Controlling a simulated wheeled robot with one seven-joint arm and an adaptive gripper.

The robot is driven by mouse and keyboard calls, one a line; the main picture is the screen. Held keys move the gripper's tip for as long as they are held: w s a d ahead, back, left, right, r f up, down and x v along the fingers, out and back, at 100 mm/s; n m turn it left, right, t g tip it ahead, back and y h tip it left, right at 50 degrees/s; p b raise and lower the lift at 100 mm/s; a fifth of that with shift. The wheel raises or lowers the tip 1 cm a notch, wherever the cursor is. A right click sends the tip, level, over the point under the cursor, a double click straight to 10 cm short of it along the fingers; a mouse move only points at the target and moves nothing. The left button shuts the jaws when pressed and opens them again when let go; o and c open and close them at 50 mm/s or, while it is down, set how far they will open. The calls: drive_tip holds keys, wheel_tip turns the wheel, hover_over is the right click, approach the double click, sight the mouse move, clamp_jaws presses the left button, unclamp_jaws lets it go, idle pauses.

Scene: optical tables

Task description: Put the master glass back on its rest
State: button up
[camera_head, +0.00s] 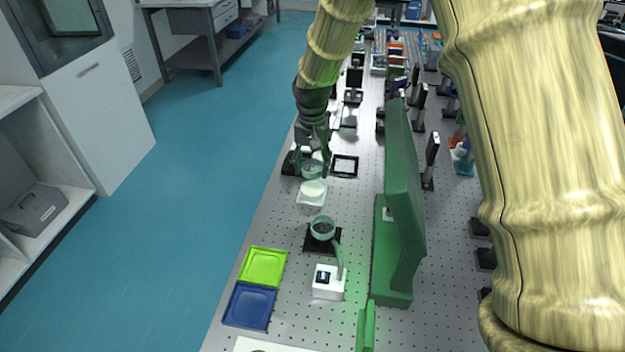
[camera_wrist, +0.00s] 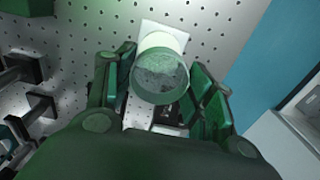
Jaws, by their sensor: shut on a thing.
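My gripper (camera_head: 313,174) reaches down over the left side of the optical table, and its two fingers also show in the wrist view (camera_wrist: 161,78). It is shut on a round, clear greenish glass (camera_head: 311,168), which sits between the fingers in the wrist view (camera_wrist: 160,77). I take this to be the master glass. Just in front of it is a white square plate (camera_head: 302,200) with a pale round disc (camera_head: 313,188) on it. In the wrist view the glass partly covers the disc. I cannot tell whether the glass touches anything below. No rest is clearly identifiable.
A second round glass (camera_head: 322,227) sits over a black base, near a white box (camera_head: 327,285). Lime (camera_head: 263,267) and blue (camera_head: 249,306) trays lie nearer. A tall green panel (camera_head: 403,180) stands at right. A black square frame (camera_head: 345,166) lies beside my gripper.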

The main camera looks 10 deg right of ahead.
sight(312, 188)
drive_tip(key=shift+s+f+p, duration=0.1)
drive_tip(key=shift+f+p, duration=0.45)
drive_tip(key=shift+f, duration=2.25)
drive_tip(key=shift+f, duration=0.1)
drive_tip(key=o, duration=1.2)
wheel_tip(312, 188, up, 12)
drive_tip(key=b, duration=0.3)
